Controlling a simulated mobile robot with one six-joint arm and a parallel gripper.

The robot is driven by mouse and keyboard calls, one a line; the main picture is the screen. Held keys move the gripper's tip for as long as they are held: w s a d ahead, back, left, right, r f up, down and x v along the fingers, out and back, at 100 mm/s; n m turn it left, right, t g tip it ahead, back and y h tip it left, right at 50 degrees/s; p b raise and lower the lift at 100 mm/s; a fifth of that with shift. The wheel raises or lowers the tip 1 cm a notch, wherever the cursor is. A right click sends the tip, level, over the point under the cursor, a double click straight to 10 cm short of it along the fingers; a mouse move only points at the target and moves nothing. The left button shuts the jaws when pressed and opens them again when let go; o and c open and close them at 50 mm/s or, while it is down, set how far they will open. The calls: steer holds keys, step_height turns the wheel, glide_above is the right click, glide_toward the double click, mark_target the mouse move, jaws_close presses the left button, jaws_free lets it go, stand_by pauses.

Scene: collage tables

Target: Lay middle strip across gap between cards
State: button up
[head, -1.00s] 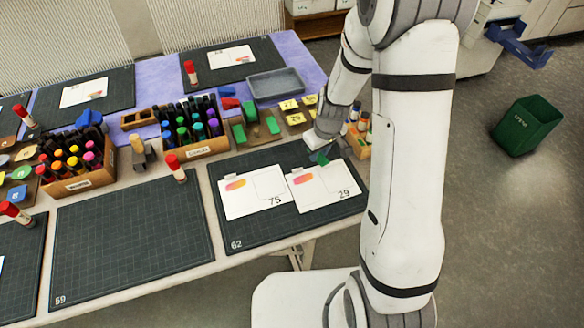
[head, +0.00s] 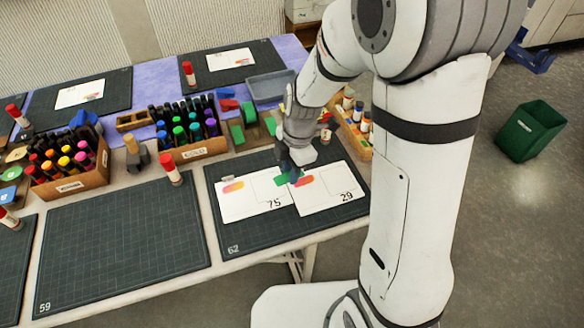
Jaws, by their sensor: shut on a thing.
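Two white cards lie side by side on the dark cutting mat (head: 232,236) marked 62: the left card (head: 238,206) marked 75 and the right card (head: 325,199) marked 29. Each bears a red-orange patch. My gripper (head: 291,174) is over the seam between the cards, near their upper part. It is shut on a small green strip (head: 281,181), which shows just below and left of the fingers. The fingers hide part of the strip and the cards' upper inner edges. I cannot tell whether the strip touches the cards.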

mark_target(291, 190)
steer(key=shift+f+b, duration=1.35)
steer(key=shift+f, duration=1.5)
steer(key=shift+b, duration=0.3)
steer(key=o, duration=0.7)
steer(key=shift+w+d+r+p, duration=0.1)
steer(key=shift+d+r, duration=0.1)
steer(key=shift+r, duration=1.1)
steer(key=shift+w+d+r+p, duration=0.1)
steer(key=shift+d+r, duration=0.1)
steer(key=shift+r, duration=1.05)
steer(key=shift+w+d+r+p, duration=0.1)
steer(key=shift+d+r, duration=0.1)
steer(key=shift+r, duration=1.1)
